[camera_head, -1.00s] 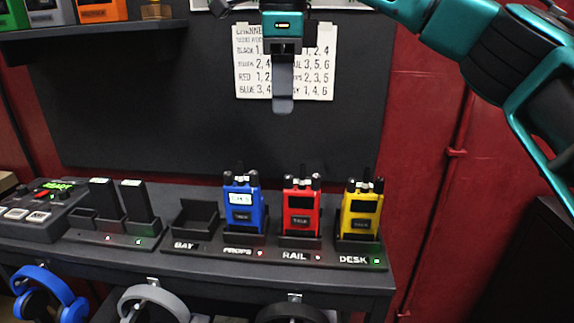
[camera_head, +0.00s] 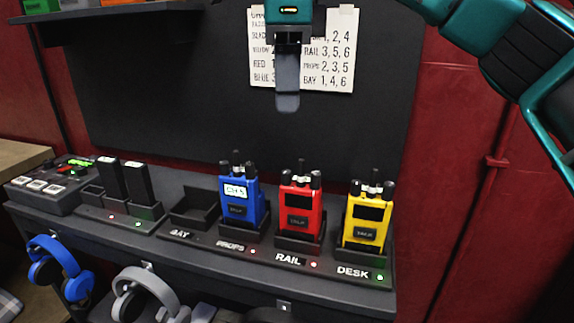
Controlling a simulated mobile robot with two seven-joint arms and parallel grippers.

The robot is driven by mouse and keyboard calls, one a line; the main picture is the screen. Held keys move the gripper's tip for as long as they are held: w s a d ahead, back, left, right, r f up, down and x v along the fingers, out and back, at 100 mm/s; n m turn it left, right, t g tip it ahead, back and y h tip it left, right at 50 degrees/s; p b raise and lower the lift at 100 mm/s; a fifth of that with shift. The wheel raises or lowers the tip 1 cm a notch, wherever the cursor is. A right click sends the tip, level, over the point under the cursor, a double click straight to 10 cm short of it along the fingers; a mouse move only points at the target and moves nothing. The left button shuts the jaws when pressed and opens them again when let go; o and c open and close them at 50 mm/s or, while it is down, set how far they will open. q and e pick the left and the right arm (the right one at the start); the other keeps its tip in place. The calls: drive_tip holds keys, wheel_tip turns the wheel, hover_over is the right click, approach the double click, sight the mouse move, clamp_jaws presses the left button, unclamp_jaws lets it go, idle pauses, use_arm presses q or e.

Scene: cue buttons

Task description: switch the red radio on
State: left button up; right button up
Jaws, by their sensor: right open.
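The red radio (camera_head: 301,208) stands upright in the dock labelled RAIL, between the blue radio (camera_head: 239,202) and the yellow radio (camera_head: 368,217). Its small screen is dark, and two dark knobs or stubs and an antenna rise from its top. A small red light (camera_head: 313,264) shows on the dock in front of it. My right gripper (camera_head: 287,101) hangs in the air above and behind the radios in the picture, in front of the wall chart, touching nothing. It is open and empty, seen nearly edge-on. My left gripper is out of view.
The blue radio's screen is lit; the yellow one's is dark. An empty bay (camera_head: 194,210) and a charger with two black batteries (camera_head: 124,182) stand left of the radios. A button console (camera_head: 50,185) is at the far left. Headphones (camera_head: 58,270) hang below the shelf edge.

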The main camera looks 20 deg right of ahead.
sight(287, 171)
wheel_tip(287, 171, down, 11)
drive_tip(key=b, duration=0.4)
drive_tip(key=shift+w, duration=0.15)
drive_tip(key=shift+f, duration=0.4)
clamp_jaws()
